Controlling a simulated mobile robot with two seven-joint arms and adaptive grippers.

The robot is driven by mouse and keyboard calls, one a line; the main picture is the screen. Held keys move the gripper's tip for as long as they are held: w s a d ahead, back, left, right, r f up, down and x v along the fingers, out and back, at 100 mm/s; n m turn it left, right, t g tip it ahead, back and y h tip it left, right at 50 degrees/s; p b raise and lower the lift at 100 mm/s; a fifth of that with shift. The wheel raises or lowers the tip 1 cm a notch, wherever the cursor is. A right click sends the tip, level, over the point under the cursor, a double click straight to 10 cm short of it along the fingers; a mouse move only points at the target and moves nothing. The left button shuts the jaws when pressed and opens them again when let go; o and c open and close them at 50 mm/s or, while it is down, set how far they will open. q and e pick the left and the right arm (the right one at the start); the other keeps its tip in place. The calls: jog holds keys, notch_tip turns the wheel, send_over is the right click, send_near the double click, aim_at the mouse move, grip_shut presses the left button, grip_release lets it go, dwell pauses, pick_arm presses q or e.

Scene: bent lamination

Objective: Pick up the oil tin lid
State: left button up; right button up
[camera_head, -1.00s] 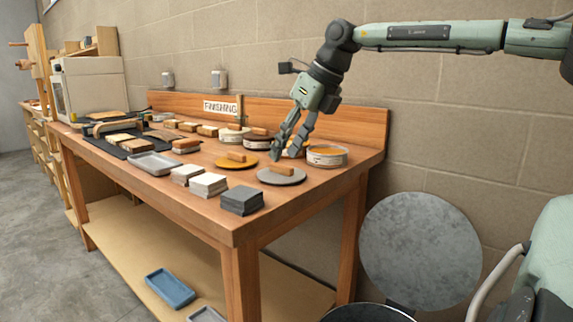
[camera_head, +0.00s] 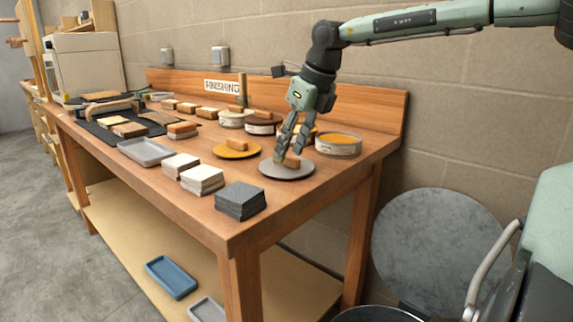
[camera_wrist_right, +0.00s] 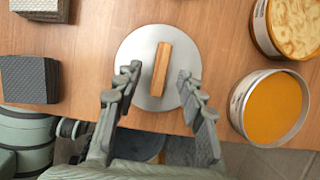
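A round grey lid (camera_head: 288,172) with a wooden bar handle (camera_head: 291,162) lies flat near the right end of the workbench. It also shows in the right wrist view (camera_wrist_right: 146,102), its handle (camera_wrist_right: 162,68) running nearly upright in the picture. I take it for the oil tin lid; I can read no label on it. My right gripper (camera_head: 290,155) points down over this lid. In the right wrist view the open fingers (camera_wrist_right: 158,80) stand on either side of the handle, with gaps on both sides. My left gripper is not in view.
An open tin with orange contents (camera_head: 338,144) stands right of the lid. A dark stack of pads (camera_head: 240,201) sits at the front edge. More tins stand behind, near the backboard (camera_head: 385,105).

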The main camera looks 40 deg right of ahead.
jog(key=shift+x, duration=0.95)
jog(key=shift+r, duration=0.1)
jog(key=shift+c, duration=0.2)
grip_shut()
jog(key=shift+w, duration=0.1)
